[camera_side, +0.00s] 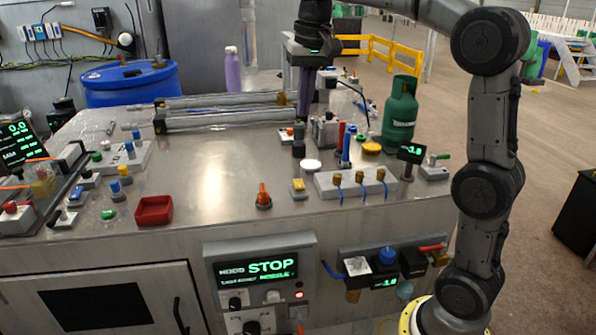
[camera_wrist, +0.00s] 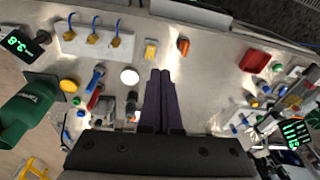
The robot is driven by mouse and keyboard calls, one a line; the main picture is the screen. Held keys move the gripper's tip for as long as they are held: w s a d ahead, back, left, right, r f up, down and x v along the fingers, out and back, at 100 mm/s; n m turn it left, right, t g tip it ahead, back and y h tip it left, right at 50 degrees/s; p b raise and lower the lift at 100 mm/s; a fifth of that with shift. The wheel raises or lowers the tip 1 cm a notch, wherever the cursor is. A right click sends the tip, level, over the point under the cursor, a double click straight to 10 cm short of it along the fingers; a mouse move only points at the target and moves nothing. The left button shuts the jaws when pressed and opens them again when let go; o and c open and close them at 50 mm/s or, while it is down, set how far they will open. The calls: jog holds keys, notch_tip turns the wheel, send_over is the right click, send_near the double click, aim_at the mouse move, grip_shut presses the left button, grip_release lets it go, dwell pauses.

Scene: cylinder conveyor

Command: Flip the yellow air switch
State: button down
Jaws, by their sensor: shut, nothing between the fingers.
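A small yellow switch (camera_side: 298,186) sits on a light block near the front edge of the metal table, right of an orange-handled knob (camera_side: 263,196). In the wrist view the yellow switch (camera_wrist: 151,46) lies ahead of my fingertips, slightly left, with the orange knob (camera_wrist: 183,46) to its right. I cannot tell the switch's position. My gripper (camera_side: 302,118) points down over the back part of the table, behind the switch and apart from it. Its dark purple fingers (camera_wrist: 160,75) are shut with nothing between them.
A white disc (camera_side: 311,165), valves and a round yellow knob (camera_side: 371,147) stand near the switch. A manifold with blue hoses (camera_side: 350,184) is at its right. A green gas bottle (camera_side: 401,112) stands farther back. The table left of the orange knob is clear up to a red tray (camera_side: 154,211).

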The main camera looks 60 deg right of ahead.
jog(key=m+g, duration=0.1)
send_over(298, 181)
notch_tip(298, 181, down, 6)
jog(key=shift+f, duration=0.4)
notch_tip(298, 181, down, 14)
jog(key=shift+f, duration=0.1)
jog(key=shift+g, duration=0.3)
